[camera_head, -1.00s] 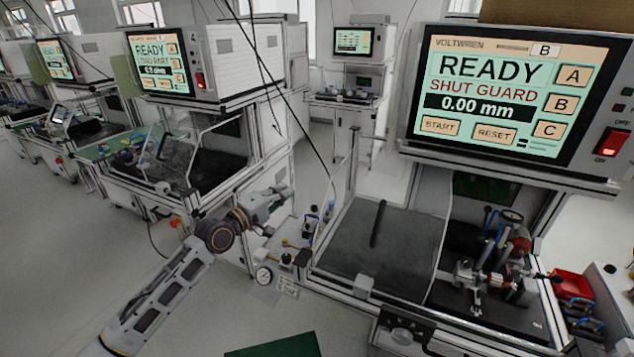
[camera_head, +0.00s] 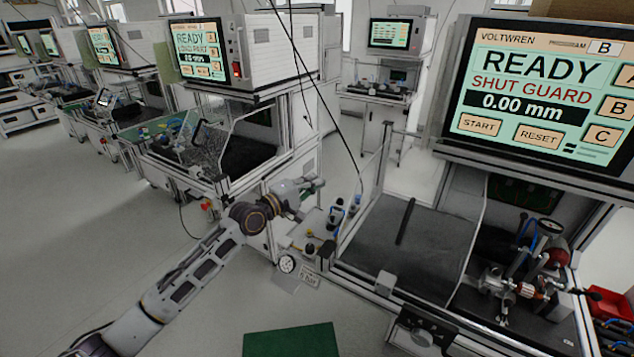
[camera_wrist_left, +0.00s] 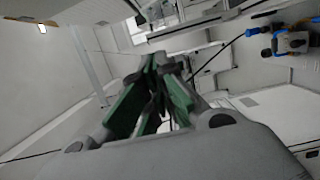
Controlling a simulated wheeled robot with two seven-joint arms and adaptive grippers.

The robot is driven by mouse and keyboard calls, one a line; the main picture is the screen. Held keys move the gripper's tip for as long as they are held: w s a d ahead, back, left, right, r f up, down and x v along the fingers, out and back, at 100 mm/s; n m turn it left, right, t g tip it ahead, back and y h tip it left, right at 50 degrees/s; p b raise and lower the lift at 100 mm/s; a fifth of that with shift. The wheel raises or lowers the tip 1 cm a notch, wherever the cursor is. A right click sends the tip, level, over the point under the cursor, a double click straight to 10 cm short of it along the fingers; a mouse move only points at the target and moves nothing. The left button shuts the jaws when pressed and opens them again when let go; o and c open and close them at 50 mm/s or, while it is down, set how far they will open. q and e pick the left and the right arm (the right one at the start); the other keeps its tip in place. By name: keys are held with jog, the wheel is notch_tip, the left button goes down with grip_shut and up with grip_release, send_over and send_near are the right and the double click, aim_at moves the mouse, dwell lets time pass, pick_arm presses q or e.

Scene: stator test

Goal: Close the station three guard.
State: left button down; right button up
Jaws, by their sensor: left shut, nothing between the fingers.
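The near station on the right has a screen (camera_head: 540,95) reading READY, SHUT GUARD, 0.00 mm. Its clear guard panel (camera_head: 440,225) with a black bar handle (camera_head: 405,221) covers the left part of the bed. The fixture (camera_head: 510,285) on the right part stands uncovered. My left gripper (camera_head: 320,183) is shut and empty, left of this guard and apart from it, near the corner of the neighbouring station. In the left wrist view its green-padded fingers (camera_wrist_left: 160,75) are together. My right gripper is not in view.
The neighbouring station (camera_head: 225,150) stands left of my left gripper, its clear guard tilted up. A red bin (camera_head: 610,303) is at the far right. The floor at left is clear.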

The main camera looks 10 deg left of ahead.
pick_arm(q)
jog(key=w+d+p, duration=0.3)
jog(key=w+d, duration=0.3)
jog(key=d, duration=0.2)
jog(key=shift+w+d, duration=0.2)
jog(key=shift+d, duration=0.1)
dwell(0.8)
jog(key=shift+d, duration=0.1)
dwell(0.4)
